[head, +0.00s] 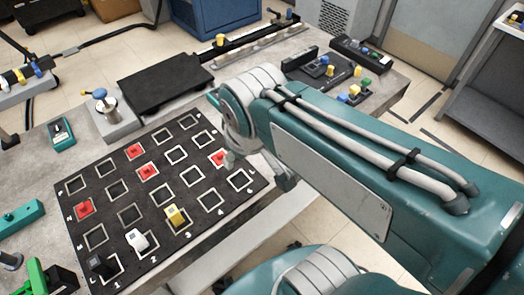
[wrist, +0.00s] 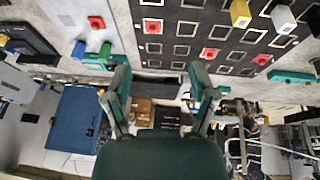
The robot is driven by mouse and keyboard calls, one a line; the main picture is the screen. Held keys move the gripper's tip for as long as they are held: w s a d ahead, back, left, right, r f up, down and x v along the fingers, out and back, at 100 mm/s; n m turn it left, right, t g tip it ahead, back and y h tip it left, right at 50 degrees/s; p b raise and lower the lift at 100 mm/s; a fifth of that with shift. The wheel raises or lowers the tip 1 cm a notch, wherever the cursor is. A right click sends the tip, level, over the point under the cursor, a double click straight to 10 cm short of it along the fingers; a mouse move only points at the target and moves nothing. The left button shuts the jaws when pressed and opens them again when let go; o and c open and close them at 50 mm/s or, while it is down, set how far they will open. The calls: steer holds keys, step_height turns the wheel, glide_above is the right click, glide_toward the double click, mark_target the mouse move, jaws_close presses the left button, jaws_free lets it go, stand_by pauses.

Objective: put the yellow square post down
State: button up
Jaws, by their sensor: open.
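The yellow square post (head: 175,216) stands on the black board (head: 188,229), in the third outlined square from the left of the near row. In the wrist view the yellow post (wrist: 240,13) is near the top edge, partly cut off, right of my gripper (wrist: 159,76). My gripper is open, with nothing between its fingers, and apart from the post. A white post (head: 138,241) and a black post (head: 102,266) stand in the squares to the yellow post's left. In the head view my arm hides most of my gripper.
Red pieces (head: 148,170) sit in several squares; other squares are empty. A black plate (head: 153,81) lies behind the board, with a blue-topped knob (head: 100,94) beside it. Small coloured blocks (head: 355,91) are at the far right of the table. A green object (head: 35,279) is at the near left.

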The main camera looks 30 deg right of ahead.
steer(key=s+d+m, duration=0.1)
steer(key=s+d+m+t, duration=0.1)
steer(key=d+m, duration=0.1)
steer(key=shift+s+r+m, duration=0.3)
steer(key=shift+r, duration=0.1)
